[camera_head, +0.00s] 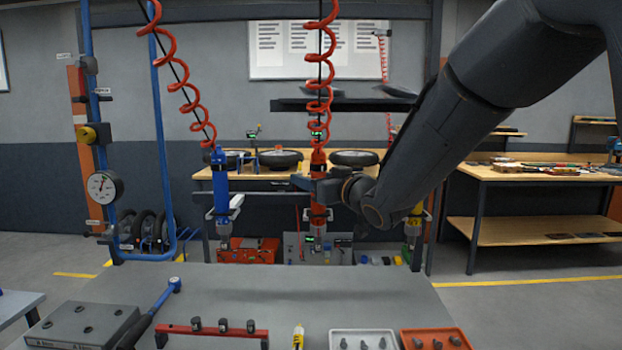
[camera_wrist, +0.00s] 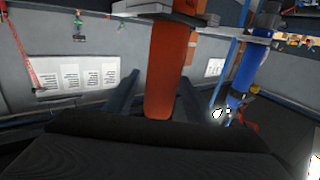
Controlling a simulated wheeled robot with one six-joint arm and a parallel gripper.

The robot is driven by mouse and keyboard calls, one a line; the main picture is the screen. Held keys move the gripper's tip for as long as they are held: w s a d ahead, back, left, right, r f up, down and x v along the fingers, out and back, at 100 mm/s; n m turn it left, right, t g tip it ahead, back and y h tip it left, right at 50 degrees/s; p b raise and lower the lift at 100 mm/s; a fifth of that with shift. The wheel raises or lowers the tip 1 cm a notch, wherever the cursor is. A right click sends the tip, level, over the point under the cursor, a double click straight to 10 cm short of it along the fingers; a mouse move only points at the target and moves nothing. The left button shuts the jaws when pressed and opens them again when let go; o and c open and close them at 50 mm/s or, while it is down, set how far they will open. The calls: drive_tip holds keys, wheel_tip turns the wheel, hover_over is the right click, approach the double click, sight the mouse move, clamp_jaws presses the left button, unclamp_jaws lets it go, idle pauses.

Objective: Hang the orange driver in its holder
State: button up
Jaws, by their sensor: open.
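The orange driver (camera_head: 318,196) stands upright at the middle of the rack, below a red coiled cord. In the wrist view the driver (camera_wrist: 172,65) lies between the two fingers of my gripper (camera_wrist: 160,92), with a visible gap on each side. In the head view my gripper (camera_head: 328,187) is level with the driver's body and partly covers it. The jaws are open. A grey holder bracket (camera_wrist: 150,12) meets the driver at the top of the wrist view. In the head view the holder is small and partly hidden, so how fully the driver is seated is unclear.
A blue driver (camera_head: 220,185) hangs to the left and a yellow driver (camera_head: 413,225) to the right, behind my arm. The grey table (camera_head: 270,285) in front holds a blue-headed wrench, a red rack and trays (camera_head: 363,333). Its middle is clear.

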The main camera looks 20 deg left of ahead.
drive_tip(key=b+v, duration=0.2)
drive_tip(key=v, duration=0.5)
drive_tip(key=shift+s+d, duration=0.2)
drive_tip(key=shift+d, duration=0.1)
drive_tip(key=shift+r, duration=0.15)
